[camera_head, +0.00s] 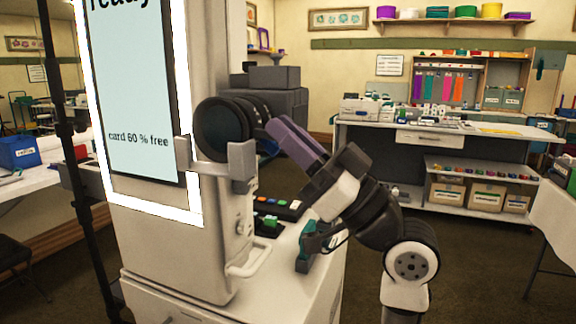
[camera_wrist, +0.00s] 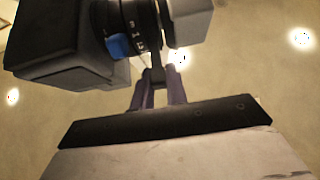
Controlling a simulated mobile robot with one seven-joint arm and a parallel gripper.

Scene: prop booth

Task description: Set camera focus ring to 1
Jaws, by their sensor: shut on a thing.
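The camera (camera_head: 266,100) is a dark grey box on the side of the pale booth, with a black lens (camera_head: 222,130) facing forward-left. In the wrist view, the camera body (camera_wrist: 62,45) is at the upper left. The black focus ring (camera_wrist: 140,28) carries small white marks, too small to read surely, beside a blue block (camera_wrist: 118,45). My gripper (camera_head: 274,128) reaches the lens from the right. In the wrist view, my gripper's purple-grey fingers (camera_wrist: 155,84) are shut on a dark tab (camera_wrist: 153,71) under the ring. The tab's grip is partly hidden.
A grey bracket (camera_head: 222,167) stands just below the lens. The booth's lit screen (camera_head: 135,90) is at the left. Below my arm, a white cabinet top (camera_head: 300,240) holds a button box (camera_head: 278,208) and a teal-handled item (camera_head: 308,245). Open floor lies to the right.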

